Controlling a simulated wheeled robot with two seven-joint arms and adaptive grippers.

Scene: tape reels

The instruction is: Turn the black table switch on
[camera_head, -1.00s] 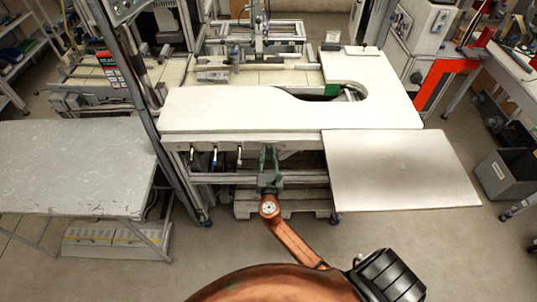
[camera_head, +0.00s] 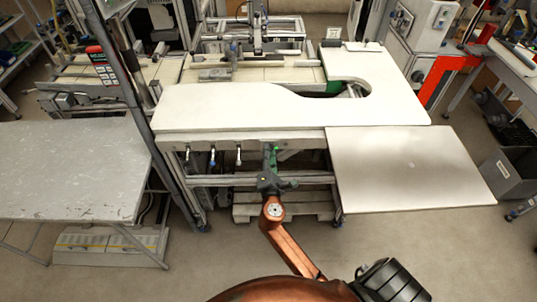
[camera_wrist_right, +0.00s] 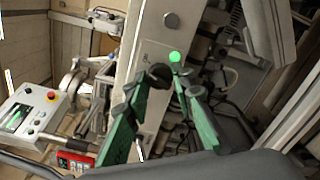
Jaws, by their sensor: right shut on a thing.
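The black table switch (camera_wrist_right: 159,74) is a round dark knob on the pale front panel of the table, between my right fingertips in the right wrist view. My right gripper (camera_wrist_right: 164,84) is shut on it, with one green finger on each side. In the head view my right gripper (camera_head: 270,154) is at the table's front edge, below the white top, and hides the switch there. A round green light (camera_wrist_right: 175,56) glows beside the switch. My left gripper is not in view.
The white table top (camera_head: 230,110) has a curved cutout at the right. A pale square board (camera_head: 410,170) sticks out at the right. Several small levers (camera_head: 212,156) hang left of my gripper. A grey table (camera_head: 70,165) stands at the left.

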